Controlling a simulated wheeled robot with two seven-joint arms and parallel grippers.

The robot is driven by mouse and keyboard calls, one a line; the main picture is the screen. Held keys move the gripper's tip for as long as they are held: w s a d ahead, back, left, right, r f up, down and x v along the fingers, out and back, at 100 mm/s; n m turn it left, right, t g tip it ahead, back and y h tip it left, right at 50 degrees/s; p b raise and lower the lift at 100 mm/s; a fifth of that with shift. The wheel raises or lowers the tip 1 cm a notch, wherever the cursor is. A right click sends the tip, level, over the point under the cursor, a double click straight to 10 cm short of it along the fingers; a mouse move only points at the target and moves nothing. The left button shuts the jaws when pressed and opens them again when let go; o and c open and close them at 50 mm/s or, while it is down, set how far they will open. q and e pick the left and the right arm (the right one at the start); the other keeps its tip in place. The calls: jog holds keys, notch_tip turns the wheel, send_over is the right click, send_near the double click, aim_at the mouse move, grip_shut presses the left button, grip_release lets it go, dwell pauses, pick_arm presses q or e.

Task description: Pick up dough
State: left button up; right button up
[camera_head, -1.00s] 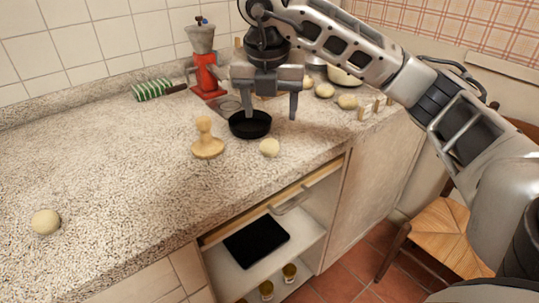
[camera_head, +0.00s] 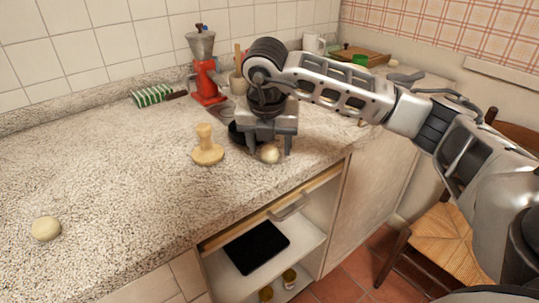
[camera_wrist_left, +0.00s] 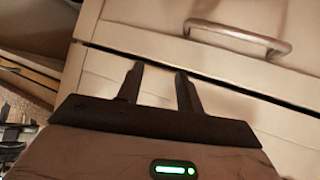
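A pale round dough ball (camera_head: 270,154) lies on the speckled counter near its front edge. My right gripper (camera_head: 270,152) is low over it, pointing down, with its fingers apart on either side of the ball. I cannot tell whether they touch it. Another dough ball (camera_head: 46,228) lies alone at the counter's left front. My left gripper (camera_wrist_left: 160,82) is open and empty in the left wrist view, facing a cabinet front; it does not show in the head view.
A wooden press (camera_head: 207,148) stands left of my right gripper, and a black pan (camera_head: 237,134) is partly hidden behind it. A red grinder (camera_head: 207,80) and green striped cloth (camera_head: 152,92) are at the back. A handled drawer (camera_head: 280,210) stands open below.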

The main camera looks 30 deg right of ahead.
jog(key=c, duration=0.8)
jog(key=shift+o, duration=0.2)
